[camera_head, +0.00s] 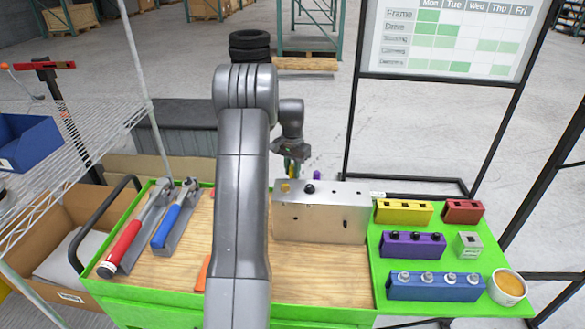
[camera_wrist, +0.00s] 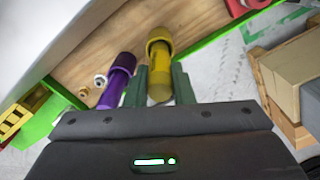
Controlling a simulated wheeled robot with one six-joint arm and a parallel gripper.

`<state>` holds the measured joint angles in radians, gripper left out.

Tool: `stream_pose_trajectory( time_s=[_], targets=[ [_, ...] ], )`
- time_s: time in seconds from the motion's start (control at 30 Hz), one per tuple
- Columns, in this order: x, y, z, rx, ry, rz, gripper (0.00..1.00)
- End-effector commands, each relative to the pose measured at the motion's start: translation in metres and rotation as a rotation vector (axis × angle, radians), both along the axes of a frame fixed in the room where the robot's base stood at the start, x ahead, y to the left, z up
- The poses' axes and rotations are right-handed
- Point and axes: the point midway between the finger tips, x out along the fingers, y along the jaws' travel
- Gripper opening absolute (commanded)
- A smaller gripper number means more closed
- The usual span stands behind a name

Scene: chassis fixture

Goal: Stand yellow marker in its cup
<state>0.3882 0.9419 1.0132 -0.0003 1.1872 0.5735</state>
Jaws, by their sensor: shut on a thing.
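The yellow marker (camera_wrist: 158,85) is between the two green fingers of my gripper (camera_wrist: 160,74) in the wrist view. My gripper is shut on it. A wider yellow part (camera_wrist: 159,42) shows at its far end; I cannot tell whether this is a cap or its cup. In the head view, my gripper (camera_head: 291,172) is above the back left of the metal block, with a bit of yellow at its fingers. A small yellow patch (camera_head: 285,187) shows at the block's top left. The block hides what lies below and behind.
A purple marker (camera_wrist: 115,84) is close beside the left finger; its top (camera_head: 317,174) shows behind the metal block (camera_head: 321,217). The green side panel (camera_head: 377,265) holds yellow, red, purple and blue blocks. Red and blue-handled tools (camera_head: 125,243) lie left.

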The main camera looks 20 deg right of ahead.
Motion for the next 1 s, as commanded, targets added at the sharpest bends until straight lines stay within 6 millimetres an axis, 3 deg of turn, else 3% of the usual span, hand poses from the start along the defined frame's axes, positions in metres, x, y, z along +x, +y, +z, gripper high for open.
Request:
stream_pose_trajectory(
  time_s=[0.3,0.57,0.6,0.7,1.0],
  targets=[
    [0.000,0.000,-0.016,0.000,0.001,0.000,0.00],
    [0.000,0.000,-0.016,0.000,0.000,0.000,0.00],
    [0.000,0.000,-0.016,0.000,0.000,0.000,0.30],
    [0.000,0.000,-0.016,0.000,0.000,0.000,0.47],
    [0.000,0.000,-0.015,0.000,0.000,0.000,0.47]
  ],
)
